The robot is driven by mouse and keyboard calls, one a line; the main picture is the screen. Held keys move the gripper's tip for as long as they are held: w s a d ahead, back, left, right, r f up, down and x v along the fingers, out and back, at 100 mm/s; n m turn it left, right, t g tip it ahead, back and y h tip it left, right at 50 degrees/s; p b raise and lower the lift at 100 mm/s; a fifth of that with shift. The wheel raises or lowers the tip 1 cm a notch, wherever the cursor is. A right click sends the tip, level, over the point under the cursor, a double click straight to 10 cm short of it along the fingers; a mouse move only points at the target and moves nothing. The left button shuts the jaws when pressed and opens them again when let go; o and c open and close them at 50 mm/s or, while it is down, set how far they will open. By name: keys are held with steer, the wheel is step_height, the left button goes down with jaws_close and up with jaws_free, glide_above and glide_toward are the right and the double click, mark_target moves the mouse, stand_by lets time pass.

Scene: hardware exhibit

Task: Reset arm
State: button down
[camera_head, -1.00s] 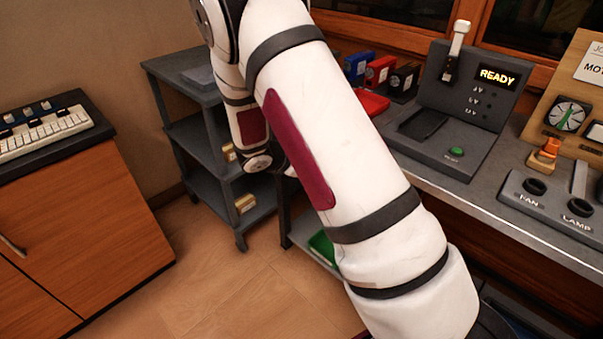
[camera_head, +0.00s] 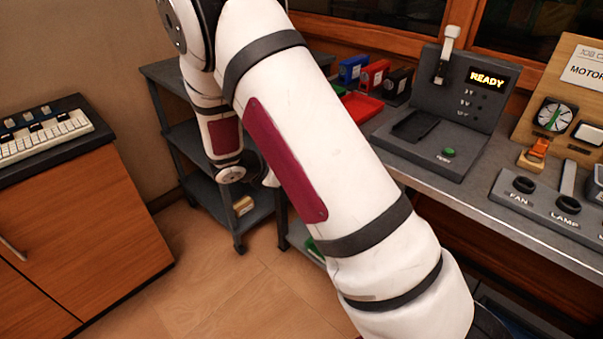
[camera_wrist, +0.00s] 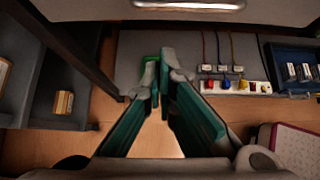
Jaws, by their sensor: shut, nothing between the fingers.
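My arm crosses the middle of the head view from the upper left to the lower right, and it hides part of the bench. My gripper (camera_wrist: 164,88) shows in the wrist view as two teal fingers with grey tips. The fingers lean together toward their tips and hold nothing. My gripper is not visible in the head view. Below the tips a wooden floor shows through the gap between the fingers.
The bench (camera_head: 455,200) at the right bears a grey READY station (camera_head: 462,105), a red tray (camera_head: 360,106) and a FAN and LAMP switch panel (camera_head: 545,205). Grey shelves (camera_head: 180,140) stand behind my arm. A wooden cabinet (camera_head: 80,225) is at the left. Open floor lies between.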

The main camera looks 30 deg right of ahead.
steer(key=p+v, duration=0.1)
steer(key=v, duration=0.6)
steer(key=s+d+r+m+g+y, duration=0.3)
steer(key=s+r+m, duration=0.9)
steer(key=s+r, duration=0.5)
steer(key=s+a+r+m+y, duration=0.1)
steer(key=s+a+m+y, duration=0.15)
steer(key=s, duration=0.45)
steer(key=s+a+r+m+t+y, duration=0.1)
steer(key=s+a+m+y, duration=0.1)
steer(key=s+m, duration=0.35)
steer(key=s+a+r+m+y, duration=0.1)
steer(key=s+a+m+y, duration=0.15)
steer(key=s, duration=0.55)
step_height(320, 180, up, 18)
steer(key=t+p, duration=0.3)
steer(key=p, duration=1.4)
steer(key=shift+s+a+n, duration=0.25)
steer(key=shift+a+n, duration=0.2)
steer(key=shift+a, duration=0.05)
